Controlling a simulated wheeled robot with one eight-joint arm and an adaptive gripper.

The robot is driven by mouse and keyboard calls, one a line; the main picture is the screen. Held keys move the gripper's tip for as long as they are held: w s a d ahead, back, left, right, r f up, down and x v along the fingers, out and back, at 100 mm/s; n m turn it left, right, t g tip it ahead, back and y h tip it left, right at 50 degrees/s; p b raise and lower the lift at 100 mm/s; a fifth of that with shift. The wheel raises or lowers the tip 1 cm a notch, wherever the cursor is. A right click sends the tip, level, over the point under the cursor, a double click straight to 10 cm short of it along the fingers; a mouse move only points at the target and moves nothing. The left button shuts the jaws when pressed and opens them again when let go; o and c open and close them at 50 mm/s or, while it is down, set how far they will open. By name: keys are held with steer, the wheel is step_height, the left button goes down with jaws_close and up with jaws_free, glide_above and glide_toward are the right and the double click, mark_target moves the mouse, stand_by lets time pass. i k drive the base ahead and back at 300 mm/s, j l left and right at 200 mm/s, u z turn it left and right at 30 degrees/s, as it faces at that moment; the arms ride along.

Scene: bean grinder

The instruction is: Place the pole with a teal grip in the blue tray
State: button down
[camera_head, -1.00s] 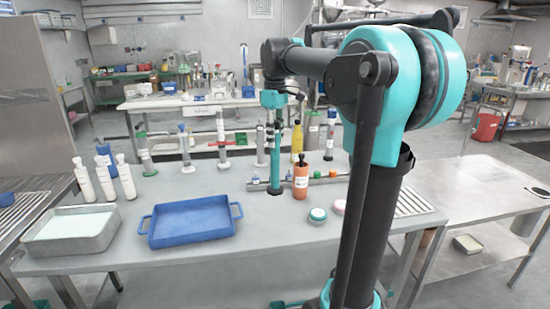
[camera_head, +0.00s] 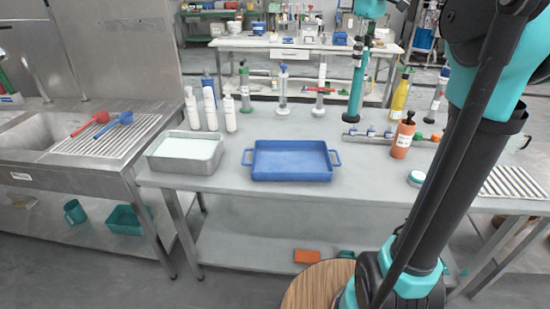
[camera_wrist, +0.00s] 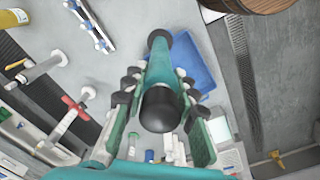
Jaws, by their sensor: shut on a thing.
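The pole with a teal grip (camera_head: 357,82) hangs upright in the head view, its black lower end in front of the back part of the table. My gripper (camera_wrist: 160,88) is shut around the pole, whose teal shaft and black ends (camera_wrist: 160,110) fill the middle of the wrist view. In the head view my gripper (camera_head: 371,42) is small and partly merges with the pole. The blue tray (camera_head: 290,176) lies on the table, left of and nearer than the pole, and looks empty. In the wrist view the tray (camera_wrist: 203,72) is partly hidden behind the pole.
A grey basin (camera_head: 185,165) and white bottles (camera_head: 211,108) stand left of the tray. A stand with a red piece (camera_head: 319,97) is behind the tray.

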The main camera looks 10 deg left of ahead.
mark_target(268, 160)
steer(key=j, duration=1.35)
